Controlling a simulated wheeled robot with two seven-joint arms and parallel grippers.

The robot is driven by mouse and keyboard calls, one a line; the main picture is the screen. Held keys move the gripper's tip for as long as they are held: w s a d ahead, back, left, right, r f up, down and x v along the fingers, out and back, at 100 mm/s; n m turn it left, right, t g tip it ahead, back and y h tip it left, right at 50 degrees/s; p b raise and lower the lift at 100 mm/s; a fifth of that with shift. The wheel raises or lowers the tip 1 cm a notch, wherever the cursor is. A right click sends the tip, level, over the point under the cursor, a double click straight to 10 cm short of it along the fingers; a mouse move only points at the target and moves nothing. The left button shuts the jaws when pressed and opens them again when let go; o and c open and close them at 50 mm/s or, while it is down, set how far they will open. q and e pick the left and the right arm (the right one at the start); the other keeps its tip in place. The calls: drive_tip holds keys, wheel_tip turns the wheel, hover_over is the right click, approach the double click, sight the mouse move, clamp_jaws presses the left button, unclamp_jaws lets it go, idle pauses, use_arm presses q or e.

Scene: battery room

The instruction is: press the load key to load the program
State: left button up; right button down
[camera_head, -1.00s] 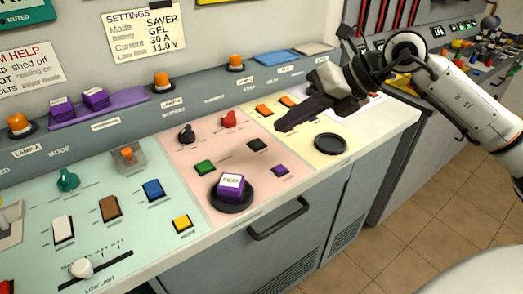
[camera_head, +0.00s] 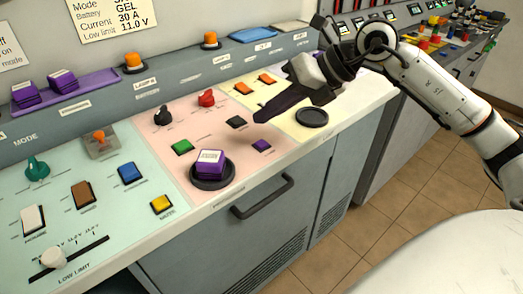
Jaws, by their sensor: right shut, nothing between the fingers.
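My right gripper (camera_head: 262,116) comes in from the right, shut and empty. Its dark fingertips are over the border of the pink and yellow panels. In the picture they are just right of a black key (camera_head: 237,122) and above a purple key (camera_head: 262,145); touching cannot be made out. A green key (camera_head: 182,147) lies further left on the pink panel. The small labels are too blurred to tell which key is the load key. A purple block with a white label (camera_head: 210,162) sits on a round black pad (camera_head: 212,183) on the pink panel. My left gripper is out of view.
Red (camera_head: 206,98) and black (camera_head: 163,114) knobs stand behind the keys. An empty black round pad (camera_head: 311,117) is on the yellow panel. Purple blocks rest on a purple shelf (camera_head: 87,104) at the back left. A dark handle (camera_head: 262,197) juts from the cabinet front.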

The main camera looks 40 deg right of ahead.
sight(267, 144)
wheel_tip(267, 144, down, 4)
drive_tip(key=shift+r+b, duration=0.2)
drive_tip(key=shift+b, duration=0.95)
idle(0.6)
idle(0.4)
drive_tip(key=shift+f+b, duration=0.5)
drive_tip(key=shift+b, duration=0.05)
